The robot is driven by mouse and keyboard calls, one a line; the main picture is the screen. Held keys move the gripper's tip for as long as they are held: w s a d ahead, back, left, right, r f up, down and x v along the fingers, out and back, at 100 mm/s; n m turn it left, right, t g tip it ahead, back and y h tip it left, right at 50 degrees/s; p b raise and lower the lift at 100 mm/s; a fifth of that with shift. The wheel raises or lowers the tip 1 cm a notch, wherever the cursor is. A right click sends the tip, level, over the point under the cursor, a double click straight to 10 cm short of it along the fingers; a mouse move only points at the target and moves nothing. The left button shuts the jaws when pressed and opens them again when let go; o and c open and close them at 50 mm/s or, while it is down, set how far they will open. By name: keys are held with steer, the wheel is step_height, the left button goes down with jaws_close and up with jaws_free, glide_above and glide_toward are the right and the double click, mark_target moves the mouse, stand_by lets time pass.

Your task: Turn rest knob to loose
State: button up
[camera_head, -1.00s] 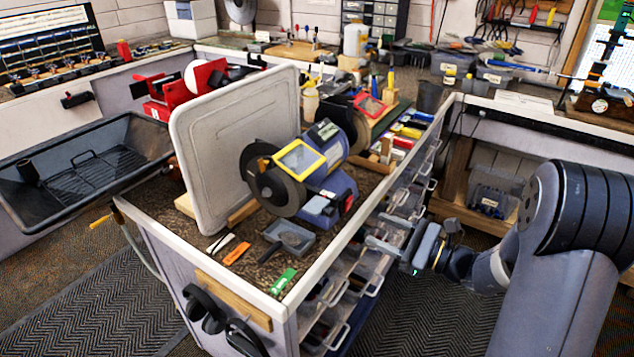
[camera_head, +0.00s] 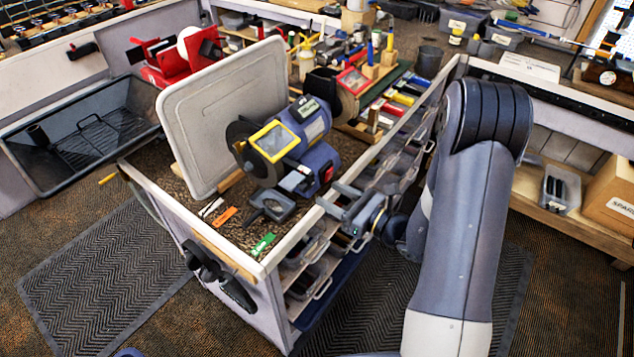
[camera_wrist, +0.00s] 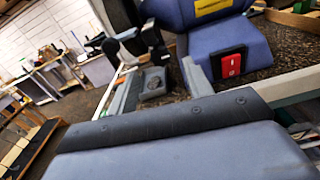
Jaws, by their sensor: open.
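The bench grinder (camera_head: 316,160) is blue with a yellow-framed eye shield (camera_head: 273,141) and a dark wheel (camera_head: 240,146) at its left. It stands on the cluttered bench; its blue base with a red switch (camera_wrist: 231,65) shows in the wrist view. Dark rest hardware (camera_wrist: 150,36) sits by the wheel. I cannot tell the rest knob or its setting apart there. My gripper (camera_head: 337,199) is open and empty at the bench's right edge, right of the grinder and apart from it.
A small dark tray (camera_head: 271,206) lies on the bench before the grinder, with orange (camera_head: 226,215) and green (camera_head: 263,244) pieces nearby. A pale upright panel (camera_head: 222,110) stands behind the wheel. Clear drawers (camera_head: 310,270) line the bench's right side. The floor mat area is clear.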

mark_target(311, 184)
steer(key=shift+p+x, duration=0.65)
steer(key=shift+x, duration=1.9)
steer(key=shift+c, duration=0.2)
steer(key=c, duration=0.9)
steer(key=shift+c, duration=0.2)
